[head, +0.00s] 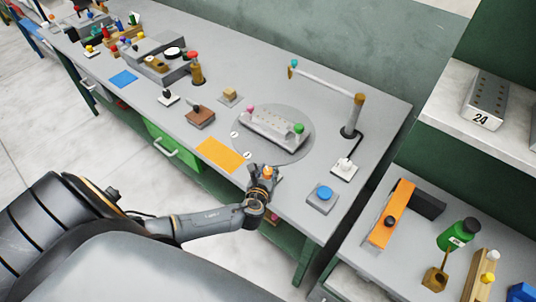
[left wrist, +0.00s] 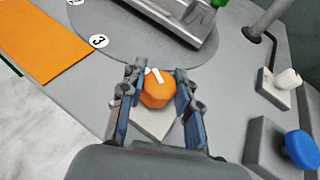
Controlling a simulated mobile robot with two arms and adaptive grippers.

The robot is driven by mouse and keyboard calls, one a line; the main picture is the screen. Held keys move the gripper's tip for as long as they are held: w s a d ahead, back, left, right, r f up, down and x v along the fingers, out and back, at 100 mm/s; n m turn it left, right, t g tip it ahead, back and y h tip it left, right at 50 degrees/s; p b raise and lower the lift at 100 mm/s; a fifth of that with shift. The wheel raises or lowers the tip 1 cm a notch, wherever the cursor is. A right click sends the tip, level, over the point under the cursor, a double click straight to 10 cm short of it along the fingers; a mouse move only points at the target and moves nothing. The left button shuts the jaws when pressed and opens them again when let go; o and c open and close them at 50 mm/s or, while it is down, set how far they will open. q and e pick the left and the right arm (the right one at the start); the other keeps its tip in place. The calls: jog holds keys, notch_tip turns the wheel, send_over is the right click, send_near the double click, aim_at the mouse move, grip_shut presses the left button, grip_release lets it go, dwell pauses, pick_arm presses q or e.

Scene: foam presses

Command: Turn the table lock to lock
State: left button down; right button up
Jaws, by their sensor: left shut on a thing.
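The table lock is an orange knob (left wrist: 158,90) with a white pointer mark, on a small grey base (left wrist: 156,124) near the front edge of the grey table. It also shows in the head view as an orange spot (head: 267,172) between the fingers. My left gripper (left wrist: 155,84) has one finger on each side of the knob and is shut on it; it also shows in the head view (head: 264,172). The round turntable plate (head: 242,150) lies just behind the knob, with a grey fixture (head: 272,130) on it. My right gripper is not in view.
A blue button (head: 324,193) and a white-knobbed switch (head: 344,168) stand to the right of the knob. An orange mat (head: 220,155) lies to the left. A post with an arm (head: 352,118) stands behind.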

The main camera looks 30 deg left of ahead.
pick_arm(q)
jog(key=n+g+y, duration=0.1)
jog(key=n+y, duration=0.1)
jog(key=shift+d+n+g+y, duration=0.1)
jog(key=shift+n+g+y, duration=0.2)
jog(key=shift+n+y, duration=0.1)
jog(key=shift+n+g+y, duration=1)
jog(key=shift+n+y, duration=0.3)
jog(key=shift+n, duration=0.1)
jog(key=shift+r+n+g+y, duration=0.1)
jog(key=shift+n+g+y, duration=0.2)
jog(key=shift+n+g, duration=0.1)
jog(key=c, duration=0.9)
grip_release()
jog(key=shift+c, duration=0.2)
